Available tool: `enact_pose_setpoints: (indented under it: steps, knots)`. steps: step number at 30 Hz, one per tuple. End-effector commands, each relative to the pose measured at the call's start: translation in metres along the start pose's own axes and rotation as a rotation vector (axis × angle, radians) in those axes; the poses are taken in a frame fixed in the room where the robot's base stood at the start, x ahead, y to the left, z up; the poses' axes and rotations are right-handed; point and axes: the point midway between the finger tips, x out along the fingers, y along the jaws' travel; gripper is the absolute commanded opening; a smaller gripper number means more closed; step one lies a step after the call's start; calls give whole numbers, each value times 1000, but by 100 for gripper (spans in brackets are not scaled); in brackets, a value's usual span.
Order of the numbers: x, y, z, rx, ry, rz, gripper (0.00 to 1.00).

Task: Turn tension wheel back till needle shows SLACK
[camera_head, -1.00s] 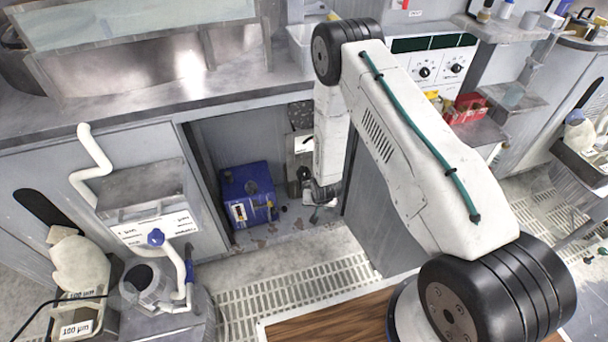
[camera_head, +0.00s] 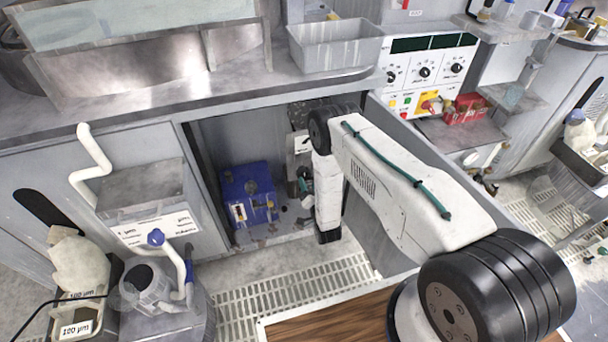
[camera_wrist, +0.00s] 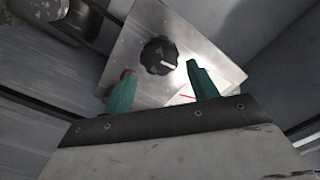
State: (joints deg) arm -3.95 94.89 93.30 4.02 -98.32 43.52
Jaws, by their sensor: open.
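In the wrist view a black knob-like wheel (camera_wrist: 158,55) with a pale pointer mark sits on a bright metal plate (camera_wrist: 190,30). My gripper (camera_wrist: 160,76) has its two teal fingers apart with nothing between them. The wheel lies just beyond the fingertips, between them in the picture; I see no contact. Beside the right finger a white patch with a red line (camera_wrist: 187,98) shows, perhaps the tension dial; its reading cannot be made out. A small reddish part (camera_wrist: 127,73) is partly behind the left finger. In the head view my arm reaches into the open cabinet, and the gripper is hidden.
A blue box (camera_head: 250,196) stands in the cabinet, left of my arm. The open cabinet door (camera_head: 368,225) is close on its right. Above are a grey tray (camera_head: 335,48) and a control panel (camera_head: 425,78). The grated floor (camera_head: 290,290) in front is clear.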

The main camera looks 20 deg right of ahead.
Motion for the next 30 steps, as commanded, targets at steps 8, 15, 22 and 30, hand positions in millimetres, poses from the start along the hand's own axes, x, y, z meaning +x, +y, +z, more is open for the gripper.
enact_pose_setpoints:
  steps: [8, 15, 22, 30]
  knots:
    - [45, 0, 0, -2, 0, -1, 58]
    - [66, 0, 0, -3, -2, 1, 58]
    - [67, 0, 0, -3, -3, 2, 58]
    - [67, 0, 0, -3, -3, 2, 26]
